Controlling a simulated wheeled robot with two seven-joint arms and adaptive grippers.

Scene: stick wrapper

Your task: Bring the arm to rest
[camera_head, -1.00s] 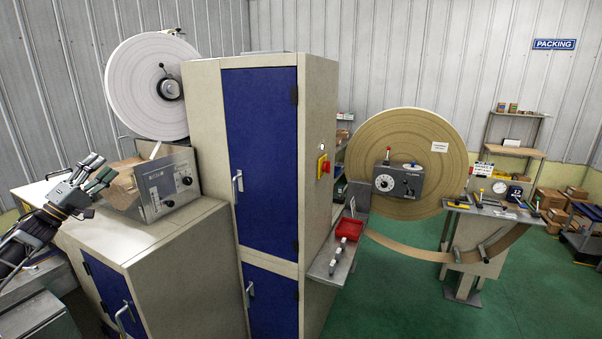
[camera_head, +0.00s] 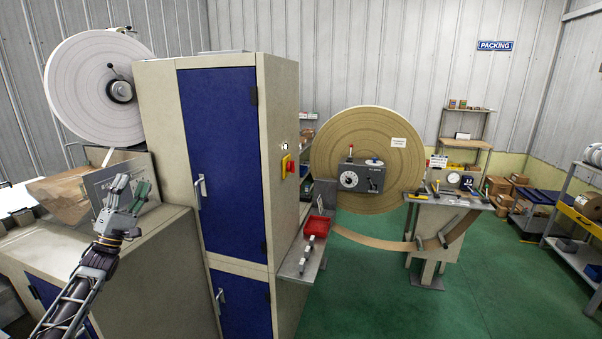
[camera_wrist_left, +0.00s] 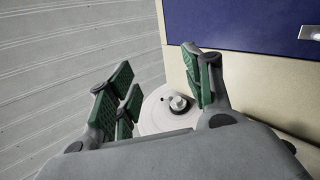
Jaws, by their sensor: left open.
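My left gripper (camera_head: 130,192) is raised in front of the metal control panel on the left counter, fingers pointing up. It is open and nothing shows between its green-padded fingers. In the left wrist view the gripper (camera_wrist_left: 165,95) also shows open and empty, with the white reel (camera_wrist_left: 160,118) beyond its fingers and the blue cabinet door (camera_wrist_left: 245,22) at upper right. My left arm comes in from the lower left. My right gripper is not in view.
The tall cabinet with a blue door (camera_head: 220,160) stands right of the gripper. The white reel (camera_head: 95,90) is above the counter, with brown paper material (camera_head: 62,192) below it. Further right are a large brown roll (camera_head: 368,140), a red tray (camera_head: 317,226) and open green floor (camera_head: 470,290).

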